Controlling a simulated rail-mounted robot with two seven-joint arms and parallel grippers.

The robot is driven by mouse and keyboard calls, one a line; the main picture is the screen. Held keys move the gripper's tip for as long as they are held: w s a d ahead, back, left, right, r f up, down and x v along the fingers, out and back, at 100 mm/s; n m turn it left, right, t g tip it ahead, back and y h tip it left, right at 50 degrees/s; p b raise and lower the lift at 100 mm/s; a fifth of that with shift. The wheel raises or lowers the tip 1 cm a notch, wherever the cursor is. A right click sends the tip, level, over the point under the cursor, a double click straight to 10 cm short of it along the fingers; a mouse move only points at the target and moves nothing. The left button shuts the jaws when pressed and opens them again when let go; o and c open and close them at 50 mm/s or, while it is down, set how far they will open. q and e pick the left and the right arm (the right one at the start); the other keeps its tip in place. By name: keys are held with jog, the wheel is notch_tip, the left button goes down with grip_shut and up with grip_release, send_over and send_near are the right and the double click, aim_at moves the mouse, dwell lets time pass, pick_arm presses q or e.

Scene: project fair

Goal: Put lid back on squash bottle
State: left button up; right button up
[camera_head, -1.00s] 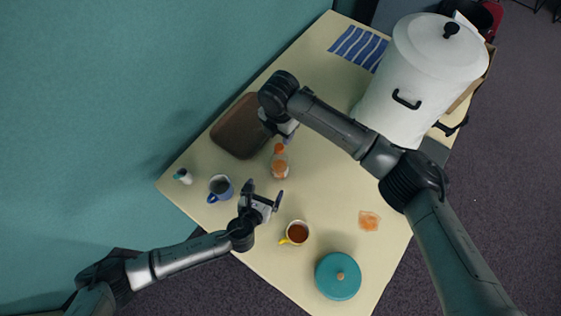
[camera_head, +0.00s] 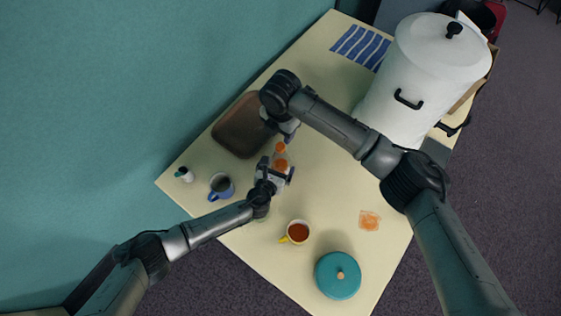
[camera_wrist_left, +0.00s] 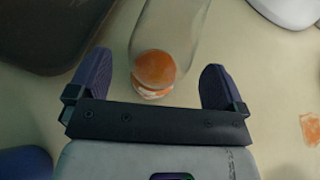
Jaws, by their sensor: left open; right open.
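The squash bottle (camera_head: 281,157) is clear, with orange squash at its base and an orange lid (camera_head: 281,147) at its top end. I cannot tell whether the lid sits on the neck or is just above it. My left gripper (camera_head: 278,170) is open at the lower part of the bottle. In the left wrist view the clear bottle (camera_wrist_left: 168,40) lies between and just beyond the spread fingers (camera_wrist_left: 155,85); its top is out of frame. My right gripper (camera_head: 289,136) is open just above the lid in the head view; its fingertips are partly hidden by its wrist.
A brown tray (camera_head: 238,127) lies left of the right gripper. A blue mug (camera_head: 221,186), a small white bottle (camera_head: 184,174), a yellow-handled cup (camera_head: 298,231) and a teal lidded pot (camera_head: 338,276) stand around. A large white pot (camera_head: 400,110) is at upper right.

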aim_at(277, 167)
pick_arm(q)
jog(key=shift+x, duration=1.5)
jog(key=shift+c, duration=0.3)
